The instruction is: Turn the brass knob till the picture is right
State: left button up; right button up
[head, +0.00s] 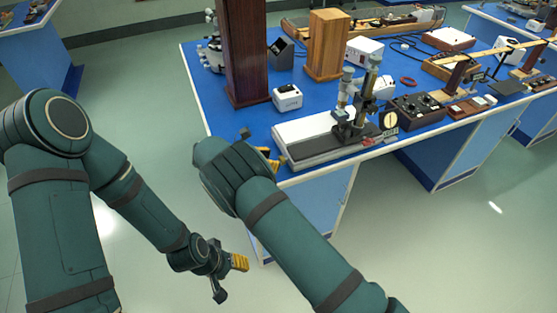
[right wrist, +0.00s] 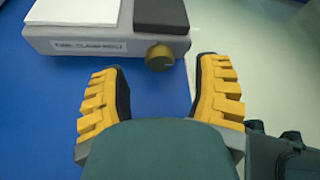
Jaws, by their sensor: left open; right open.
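The brass knob (right wrist: 159,58) sits on the end face of a grey instrument base (right wrist: 110,44) in the right wrist view. My right gripper (right wrist: 160,74) is open, with yellow ribbed fingers on either side below the knob. The knob lies ahead between the fingertips, apparently untouched. In the head view my right gripper (head: 258,148) is partly hidden by my wrist, at the bench's near corner beside the instrument (head: 318,140); the knob is hidden there. A small round pale picture with a dark mark (head: 390,119) shows at the instrument's right end. My left gripper (head: 230,277) is open and empty over the floor.
The blue bench (head: 300,67) carries a dark wooden column (head: 246,50), a lighter wooden block (head: 327,45), a small white meter (head: 287,97) and a dark control box (head: 415,110). The floor at left (head: 140,100) is clear.

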jog(key=v, duration=0.8)
jog(key=shift+s+a+r, duration=0.1)
jog(key=shift+a+r, duration=0.05)
jog(key=shift+a, duration=0.2)
